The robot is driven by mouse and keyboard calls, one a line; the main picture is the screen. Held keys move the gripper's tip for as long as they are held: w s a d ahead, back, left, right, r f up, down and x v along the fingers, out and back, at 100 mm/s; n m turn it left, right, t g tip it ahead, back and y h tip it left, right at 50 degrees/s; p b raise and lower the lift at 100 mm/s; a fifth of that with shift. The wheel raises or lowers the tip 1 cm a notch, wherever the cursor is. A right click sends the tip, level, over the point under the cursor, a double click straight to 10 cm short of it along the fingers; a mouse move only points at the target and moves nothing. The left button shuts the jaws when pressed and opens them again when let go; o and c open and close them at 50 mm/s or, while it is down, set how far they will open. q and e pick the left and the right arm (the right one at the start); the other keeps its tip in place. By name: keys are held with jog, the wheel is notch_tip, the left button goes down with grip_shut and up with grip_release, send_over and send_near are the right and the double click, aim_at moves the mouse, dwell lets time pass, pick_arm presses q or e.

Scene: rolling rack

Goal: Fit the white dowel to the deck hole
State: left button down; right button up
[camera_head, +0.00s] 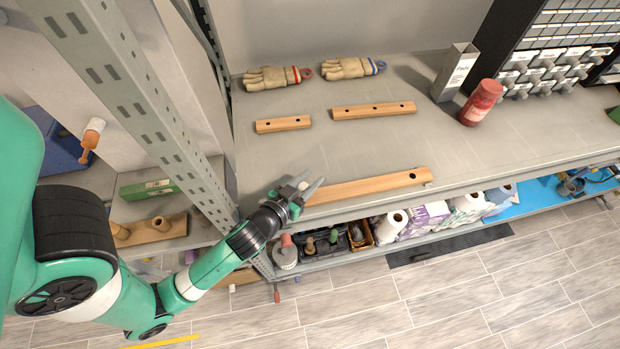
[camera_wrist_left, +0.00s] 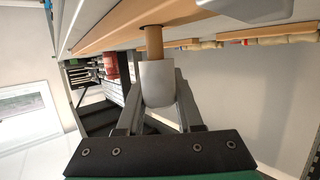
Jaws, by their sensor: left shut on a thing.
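The white dowel (camera_wrist_left: 157,82) has a white sleeve and a bare wooden end. My left gripper (camera_wrist_left: 160,92) is shut on the white sleeve, a finger on each side. The wooden end reaches a dark hole in the long wooden deck board (camera_wrist_left: 120,27); I cannot tell how deep it sits. In the head view, my left gripper (camera_head: 304,190) is at the left end of the deck board (camera_head: 370,185), near the shelf's front edge, with a bit of white dowel (camera_head: 303,186) between its fingers. Another hole shows at the board's right end. My right gripper is not in view.
Two shorter drilled boards (camera_head: 283,124) (camera_head: 374,110), two gloves (camera_head: 277,78) (camera_head: 352,68), a red bottle (camera_head: 481,103) and a metal holder (camera_head: 455,72) stand farther back on the shelf. A perforated rack upright (camera_head: 150,110) rises left of the gripper. The middle of the shelf is clear.

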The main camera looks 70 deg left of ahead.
pick_arm(q)
jog(key=shift+f+b, duration=1.05)
jog(key=shift+f, duration=0.15)
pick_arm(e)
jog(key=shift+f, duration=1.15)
pick_arm(q)
jog(key=shift+c, duration=2.4)
grip_release()
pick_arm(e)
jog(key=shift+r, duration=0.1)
